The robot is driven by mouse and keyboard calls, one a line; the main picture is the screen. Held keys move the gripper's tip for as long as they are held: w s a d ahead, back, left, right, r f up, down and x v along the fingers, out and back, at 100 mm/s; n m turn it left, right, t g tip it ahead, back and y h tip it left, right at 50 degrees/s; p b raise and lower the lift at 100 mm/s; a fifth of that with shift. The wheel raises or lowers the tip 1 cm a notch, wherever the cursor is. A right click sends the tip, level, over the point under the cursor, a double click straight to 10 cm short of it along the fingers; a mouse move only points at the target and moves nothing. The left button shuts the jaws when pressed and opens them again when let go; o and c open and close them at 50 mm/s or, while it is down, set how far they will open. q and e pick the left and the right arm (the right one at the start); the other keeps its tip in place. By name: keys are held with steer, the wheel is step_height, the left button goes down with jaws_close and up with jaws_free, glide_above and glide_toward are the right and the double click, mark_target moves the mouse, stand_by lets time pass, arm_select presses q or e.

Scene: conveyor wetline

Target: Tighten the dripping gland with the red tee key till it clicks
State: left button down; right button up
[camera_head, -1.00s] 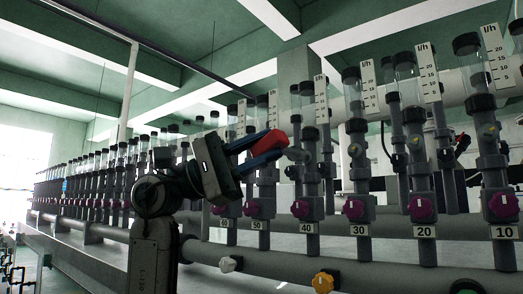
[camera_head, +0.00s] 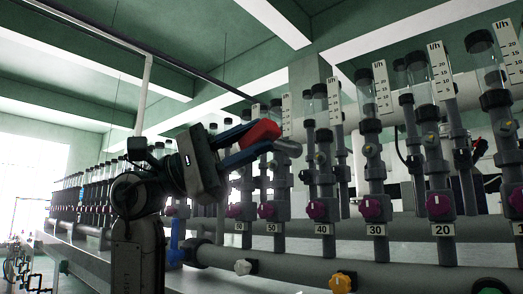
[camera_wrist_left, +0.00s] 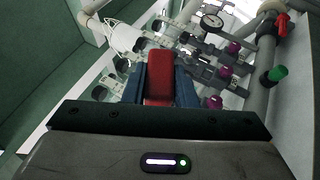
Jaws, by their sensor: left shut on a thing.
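My left gripper (camera_head: 257,140) is shut on the red tee key (camera_head: 262,130), with its blue fingers on either side of the red part. The key's grey rounded end (camera_head: 288,147) points right, towards the flow-tube columns. In the left wrist view the red key (camera_wrist_left: 158,78) sits between the blue fingers. The key appears in front of the columns near the label 40 (camera_head: 324,229); I cannot tell its distance from them. No drip can be made out, so I cannot tell which gland is dripping. My right gripper is not in view.
A row of flow tubes with magenta knobs (camera_head: 377,208) runs across the view. The left wrist view shows a gauge (camera_wrist_left: 212,20) and a green cap (camera_wrist_left: 277,73).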

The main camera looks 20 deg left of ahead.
arm_select(q)
steer(key=s+a+b, duration=0.2)
steer(key=s+a, duration=0.1)
steer(key=s, duration=0.6)
steer(key=shift+s+a, duration=0.2)
steer(key=shift+s, duration=0.05)
steer(key=shift+w, duration=0.1)
stand_by(0.8)
